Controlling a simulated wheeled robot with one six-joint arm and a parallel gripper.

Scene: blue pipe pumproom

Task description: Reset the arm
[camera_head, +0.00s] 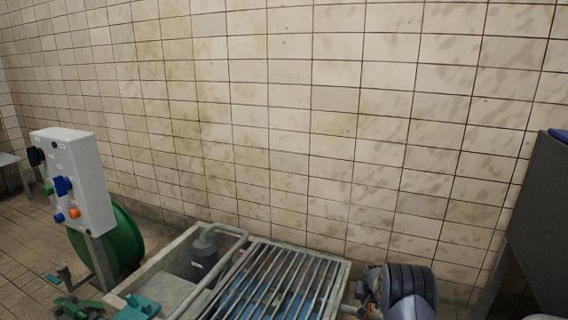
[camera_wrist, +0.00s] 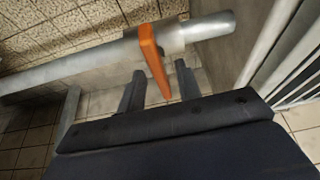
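My gripper (camera_wrist: 160,68) shows in the wrist view as a dark palm with two dark fingers. The fingers stand apart, so it is open. An orange lever (camera_wrist: 150,48) on a grey pipe (camera_wrist: 85,69) lies in line with the gap between the fingers. Its lower end hangs between them in the picture, with gaps on both sides. I cannot tell how deep it sits between the fingers.
In the head view, a white control box (camera_head: 75,175) stands before a green wheel (camera_head: 122,240) at left. A barred grate (camera_head: 275,285) covers a concrete pit at front. A dark ribbed motor (camera_head: 408,285) and a grey cabinet (camera_head: 545,220) are at right. A tiled wall (camera_head: 290,120) closes the back.

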